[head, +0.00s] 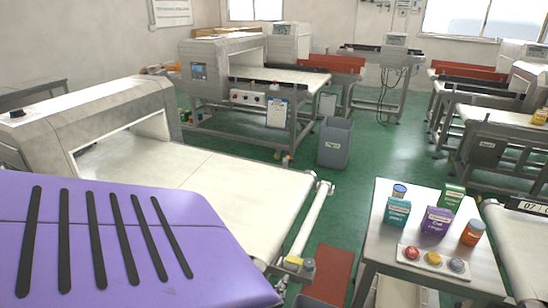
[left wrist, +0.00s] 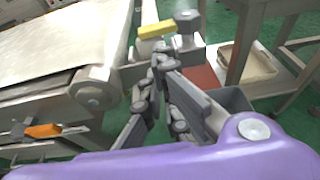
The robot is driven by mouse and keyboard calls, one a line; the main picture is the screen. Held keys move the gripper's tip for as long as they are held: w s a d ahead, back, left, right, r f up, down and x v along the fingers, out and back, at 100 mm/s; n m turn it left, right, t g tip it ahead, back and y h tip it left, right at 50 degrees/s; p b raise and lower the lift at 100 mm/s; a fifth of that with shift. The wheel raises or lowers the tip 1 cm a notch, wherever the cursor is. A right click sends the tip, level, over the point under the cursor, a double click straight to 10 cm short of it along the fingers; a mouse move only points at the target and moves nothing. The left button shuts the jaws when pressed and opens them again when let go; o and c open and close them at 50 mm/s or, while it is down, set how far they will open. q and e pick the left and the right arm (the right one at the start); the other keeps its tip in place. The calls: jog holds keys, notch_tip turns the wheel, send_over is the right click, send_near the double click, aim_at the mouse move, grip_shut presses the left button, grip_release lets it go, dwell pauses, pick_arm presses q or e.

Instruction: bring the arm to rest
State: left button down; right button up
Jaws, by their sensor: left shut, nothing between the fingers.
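My left gripper (left wrist: 160,70) shows in the left wrist view, with its grey jointed fingers together and nothing between them. It appears over the end of the conveyor, near a yellow block (left wrist: 155,30) and a grey post. In the head view the gripper is hard to make out behind my purple body part with black slots, which fills the lower left. My right gripper is in neither view.
A white conveyor belt (head: 225,185) with a detector arch (head: 95,125) lies at left. A metal table (head: 385,245) with several boxes, cans and coloured buttons stands at right. A grey bin (head: 335,143) stands on the green floor. More conveyors stand behind.

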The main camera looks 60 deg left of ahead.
pick_arm(q)
jog(key=d+b+v, duration=0.1)
jog(key=v, duration=0.7)
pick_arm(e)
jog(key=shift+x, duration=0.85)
pick_arm(q)
jog(key=shift+w+d, duration=0.1)
jog(key=shift+w, duration=0.1)
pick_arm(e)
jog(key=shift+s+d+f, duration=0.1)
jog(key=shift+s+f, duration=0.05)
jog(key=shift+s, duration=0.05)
